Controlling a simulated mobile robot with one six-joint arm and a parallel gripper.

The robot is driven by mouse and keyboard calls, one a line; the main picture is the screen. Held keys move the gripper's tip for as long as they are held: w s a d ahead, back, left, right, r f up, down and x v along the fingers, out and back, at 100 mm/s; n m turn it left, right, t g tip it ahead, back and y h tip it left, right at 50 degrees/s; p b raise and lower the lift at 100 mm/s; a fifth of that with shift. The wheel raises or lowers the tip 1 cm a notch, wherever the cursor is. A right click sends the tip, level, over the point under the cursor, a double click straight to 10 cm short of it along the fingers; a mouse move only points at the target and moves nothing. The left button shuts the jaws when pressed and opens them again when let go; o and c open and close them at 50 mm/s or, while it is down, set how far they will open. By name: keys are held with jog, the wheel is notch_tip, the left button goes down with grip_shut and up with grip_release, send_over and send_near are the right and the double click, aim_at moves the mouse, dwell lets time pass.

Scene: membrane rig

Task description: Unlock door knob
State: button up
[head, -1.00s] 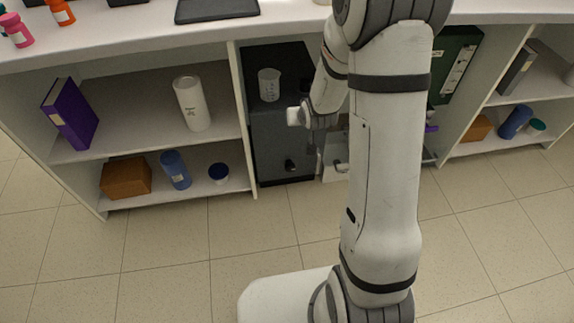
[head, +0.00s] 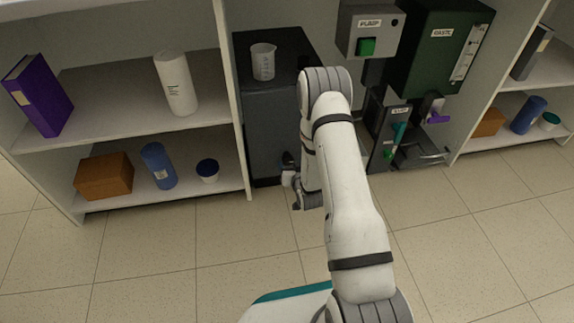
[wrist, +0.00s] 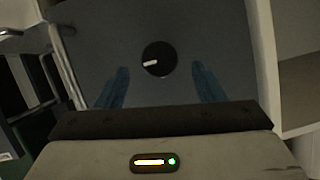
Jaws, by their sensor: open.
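The round black door knob (wrist: 160,55) is on the dark grey front of a low cabinet (head: 262,130). Its white mark points left in the wrist view. My gripper (wrist: 160,70) is open, with one bluish finger to each side of the knob in that view. The fingers look apart from the knob, and the distance along the view is hard to judge. In the head view my gripper (head: 297,192) is low in front of the cabinet, partly hidden by my arm. The knob is only partly visible there, just above my gripper.
A clear beaker (head: 263,62) stands on the cabinet. To the right are a grey pump box (head: 370,22) with a green button, a dark green box (head: 420,65) and a smaller unit with handles. Shelves flank both sides. The tiled floor in front is clear.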

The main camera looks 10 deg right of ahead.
aim_at(288, 162)
jog(key=b+x, duration=0.1)
jog(key=x, duration=0.4)
jog(key=c, duration=0.9)
jog(key=shift+a, duration=0.25)
jog(key=shift+c, duration=0.3)
jog(key=shift+d, duration=0.1)
